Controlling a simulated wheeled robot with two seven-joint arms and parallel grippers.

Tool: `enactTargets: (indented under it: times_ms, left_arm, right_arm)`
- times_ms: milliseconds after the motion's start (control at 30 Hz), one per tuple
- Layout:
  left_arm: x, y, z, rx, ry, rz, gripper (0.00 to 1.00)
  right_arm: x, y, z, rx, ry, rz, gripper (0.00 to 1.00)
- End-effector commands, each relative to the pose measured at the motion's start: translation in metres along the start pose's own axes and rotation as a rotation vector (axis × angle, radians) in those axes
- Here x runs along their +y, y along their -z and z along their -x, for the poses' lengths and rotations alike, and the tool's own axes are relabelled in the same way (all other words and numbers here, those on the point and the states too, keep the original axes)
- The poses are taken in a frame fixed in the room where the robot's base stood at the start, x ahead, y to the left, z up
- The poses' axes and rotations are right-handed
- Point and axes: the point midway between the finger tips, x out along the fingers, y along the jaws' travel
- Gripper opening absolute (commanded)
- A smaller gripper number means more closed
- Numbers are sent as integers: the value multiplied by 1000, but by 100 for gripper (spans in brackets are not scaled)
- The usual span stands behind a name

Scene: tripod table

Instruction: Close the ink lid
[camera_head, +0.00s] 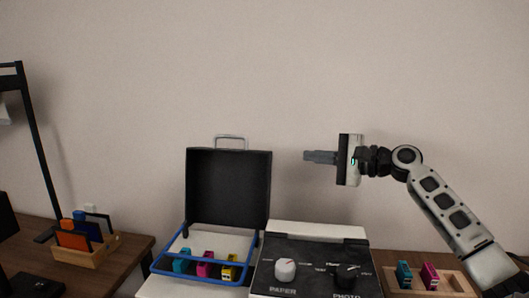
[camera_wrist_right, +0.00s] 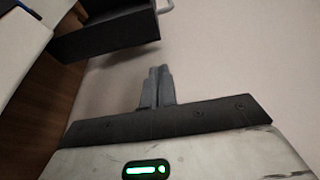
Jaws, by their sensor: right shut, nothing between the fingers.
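The ink lid (camera_head: 228,188) is a black panel with a metal handle on its top edge. It stands open and upright behind the blue-framed ink bay (camera_head: 205,276), which holds cyan, magenta and yellow cartridges. The lid also shows at the top left of the right wrist view (camera_wrist_right: 108,38). My right gripper (camera_head: 308,156) is shut and empty, in the air to the right of the lid and above its middle height, its fingers pointing left and apart from it. In the right wrist view its fingers (camera_wrist_right: 157,86) are together. My left gripper is not in view.
The printer's control panel (camera_head: 313,272) with a white and a black knob is right of the ink bay. A wooden holder (camera_head: 430,284) with cartridges stands at the far right. A wooden organizer (camera_head: 90,250) and a lamp (camera_head: 36,140) are at left.

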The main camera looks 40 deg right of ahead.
Motion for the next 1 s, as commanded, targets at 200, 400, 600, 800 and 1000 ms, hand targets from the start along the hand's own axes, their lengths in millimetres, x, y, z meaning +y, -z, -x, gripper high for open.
enactTargets:
  times_ms: [200,400,600,800,1000]
  left_arm:
    - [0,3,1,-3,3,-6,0]
    - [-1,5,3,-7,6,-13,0]
    - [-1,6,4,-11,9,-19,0]
    - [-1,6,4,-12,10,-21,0]
    - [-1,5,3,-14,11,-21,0]
  right_arm:
    - [-2,0,-34,-1,1,-1,0]
    - [-3,0,-64,0,2,0,0]
    - [-1,1,-84,2,2,-2,0]
    - [0,1,-92,2,1,0,0]
    - [1,1,-92,2,0,-1,0]
